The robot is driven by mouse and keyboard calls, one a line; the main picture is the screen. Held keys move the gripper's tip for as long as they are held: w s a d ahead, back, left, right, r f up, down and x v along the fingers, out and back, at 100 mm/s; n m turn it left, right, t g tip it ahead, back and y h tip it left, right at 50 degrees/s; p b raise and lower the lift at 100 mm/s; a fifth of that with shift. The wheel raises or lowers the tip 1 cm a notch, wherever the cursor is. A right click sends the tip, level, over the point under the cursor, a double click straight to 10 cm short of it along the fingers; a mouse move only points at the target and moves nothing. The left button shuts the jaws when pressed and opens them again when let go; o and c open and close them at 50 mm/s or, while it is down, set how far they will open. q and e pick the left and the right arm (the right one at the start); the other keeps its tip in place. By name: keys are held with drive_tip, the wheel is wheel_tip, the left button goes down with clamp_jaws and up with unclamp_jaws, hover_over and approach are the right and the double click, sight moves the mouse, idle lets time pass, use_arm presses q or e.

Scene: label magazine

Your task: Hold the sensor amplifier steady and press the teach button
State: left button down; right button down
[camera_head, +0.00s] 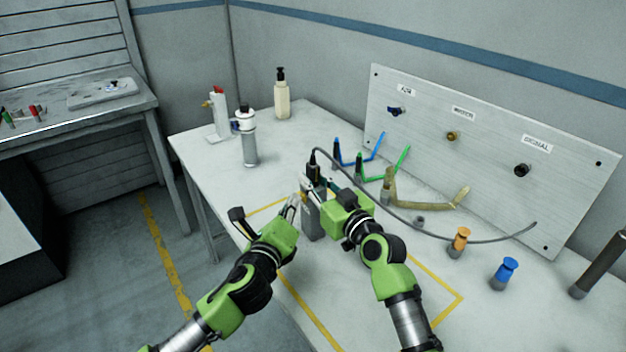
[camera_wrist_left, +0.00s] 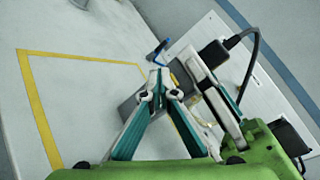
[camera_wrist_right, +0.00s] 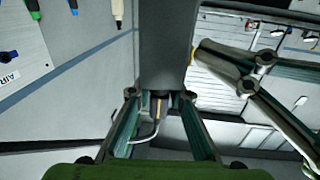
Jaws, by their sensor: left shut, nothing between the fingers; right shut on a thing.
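The sensor amplifier (camera_head: 311,222) is a grey box standing upright near the middle of the table, with a black plug (camera_head: 314,164) and cable at its top. My right gripper (camera_head: 316,187) is shut on it near the top. In the right wrist view the box (camera_wrist_right: 165,45) shows between the fingers. My left gripper (camera_head: 297,199) is shut and empty, its tips close to the box's left side. In the left wrist view the tips (camera_wrist_left: 159,82) overlap the grey box (camera_wrist_left: 128,108); I cannot tell whether they touch. The teach button cannot be made out.
A grey panel (camera_head: 490,160) with labelled ports stands behind. A canister (camera_head: 248,145) and bottle (camera_head: 282,98) stand back left. A yellow outline marks the table.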

use_arm(q)
drive_tip(key=shift+w+d, duration=0.15)
drive_tip(key=shift+d, duration=0.15)
idle(0.4)
drive_tip(key=shift+s+a, duration=0.4)
drive_tip(key=shift+a, duration=0.3)
drive_tip(key=shift+a, duration=0.1)
drive_tip(key=s+a, duration=0.2)
drive_tip(key=a, duration=0.1)
drive_tip(key=s+a, duration=0.1)
drive_tip(key=a, duration=0.1)
idle(0.3)
use_arm(e)
drive_tip(key=c, duration=1.8)
unclamp_jaws()
